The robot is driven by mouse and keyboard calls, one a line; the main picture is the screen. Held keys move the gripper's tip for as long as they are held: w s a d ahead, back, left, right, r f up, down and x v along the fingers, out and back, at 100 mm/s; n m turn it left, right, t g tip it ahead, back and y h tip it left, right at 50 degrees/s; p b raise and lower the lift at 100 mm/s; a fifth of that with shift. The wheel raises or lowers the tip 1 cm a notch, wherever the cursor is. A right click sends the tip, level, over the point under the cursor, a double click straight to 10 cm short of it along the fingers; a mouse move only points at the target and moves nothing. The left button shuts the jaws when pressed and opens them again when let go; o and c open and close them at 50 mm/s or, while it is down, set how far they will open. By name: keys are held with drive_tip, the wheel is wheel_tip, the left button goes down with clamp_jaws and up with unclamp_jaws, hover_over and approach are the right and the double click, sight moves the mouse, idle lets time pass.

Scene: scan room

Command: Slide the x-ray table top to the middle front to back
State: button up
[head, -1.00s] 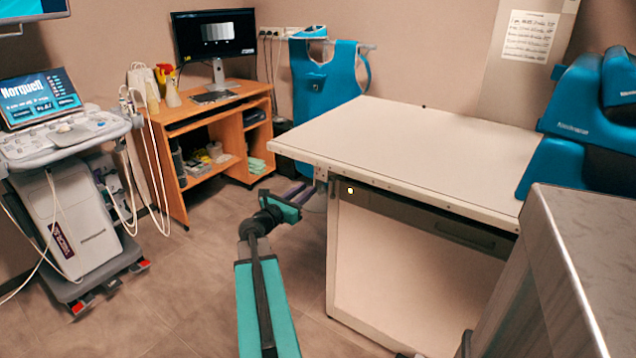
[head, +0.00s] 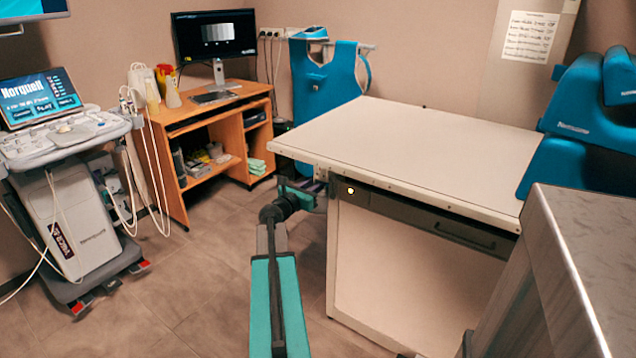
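The x-ray table top (head: 420,145) is a flat cream slab on a pale base cabinet (head: 400,270). Its left end overhangs the base, and a rail runs along its near edge. My arm reaches up from the bottom of the head view. My gripper (head: 320,185) is at the table's near left corner, just under the top, and its fingers are mostly hidden there. I cannot tell whether it touches the table.
A grey cabinet (head: 590,250) stands close at the lower right. Blue padded equipment (head: 575,130) is at the table's right end. A wooden desk (head: 200,125) and an ultrasound cart (head: 75,200) stand left. Floor between cart and table is clear.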

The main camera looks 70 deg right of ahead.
clamp_jaws()
idle(1.4)
